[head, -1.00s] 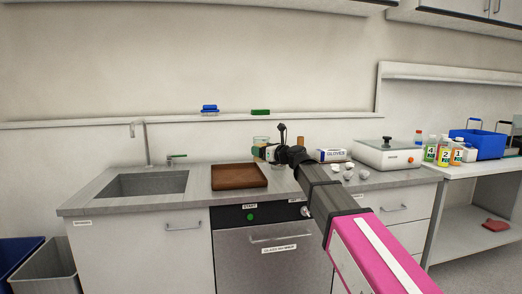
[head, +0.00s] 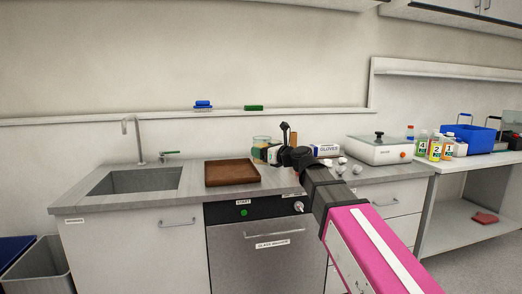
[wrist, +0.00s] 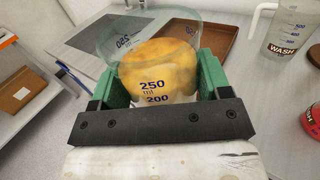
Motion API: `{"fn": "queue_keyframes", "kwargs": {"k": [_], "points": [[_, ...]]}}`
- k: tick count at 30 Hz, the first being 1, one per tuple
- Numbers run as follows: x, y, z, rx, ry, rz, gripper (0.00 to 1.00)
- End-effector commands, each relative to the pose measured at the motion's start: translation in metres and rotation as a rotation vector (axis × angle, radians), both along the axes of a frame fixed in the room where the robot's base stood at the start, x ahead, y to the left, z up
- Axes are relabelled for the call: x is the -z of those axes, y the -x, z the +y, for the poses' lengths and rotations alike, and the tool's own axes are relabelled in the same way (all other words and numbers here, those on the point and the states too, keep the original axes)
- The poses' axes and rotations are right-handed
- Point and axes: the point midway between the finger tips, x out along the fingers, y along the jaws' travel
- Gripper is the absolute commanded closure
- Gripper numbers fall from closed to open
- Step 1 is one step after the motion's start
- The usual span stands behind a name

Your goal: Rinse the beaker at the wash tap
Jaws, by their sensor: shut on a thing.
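My gripper (head: 266,153) is shut on a glass beaker (wrist: 150,62), with one green jaw on each side of it in the wrist view. The beaker has blue 250 ml markings and shows orange-yellow inside. In the head view the beaker (head: 261,141) is small, above the counter just right of the brown tray. The wash tap (head: 139,142) is a tall spout behind the sink (head: 135,181) at the left.
The brown tray (head: 232,171) lies between the sink and my gripper. A glove box (head: 325,150), several small white items and a white machine (head: 380,149) stand to the right. A jug labelled WASH (wrist: 285,32) shows in the wrist view. Bins (head: 38,268) stand at far left.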

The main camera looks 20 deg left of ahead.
Motion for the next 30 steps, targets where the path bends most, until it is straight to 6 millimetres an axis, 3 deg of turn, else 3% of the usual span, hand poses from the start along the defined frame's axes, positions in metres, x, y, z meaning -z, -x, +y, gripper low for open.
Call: {"fn": "queue_keyframes", "kwargs": {"k": [10, 16, 30], "points": [[0.0, 0.025, -0.02, 0.001, 0.0, 0.0, 0.63], [-0.002, 0.028, -0.023, 0.001, 0.0, -0.001, 0.63], [-0.041, 0.028, -0.022, 0.0, 0.0, -0.001, 0.63]]}}
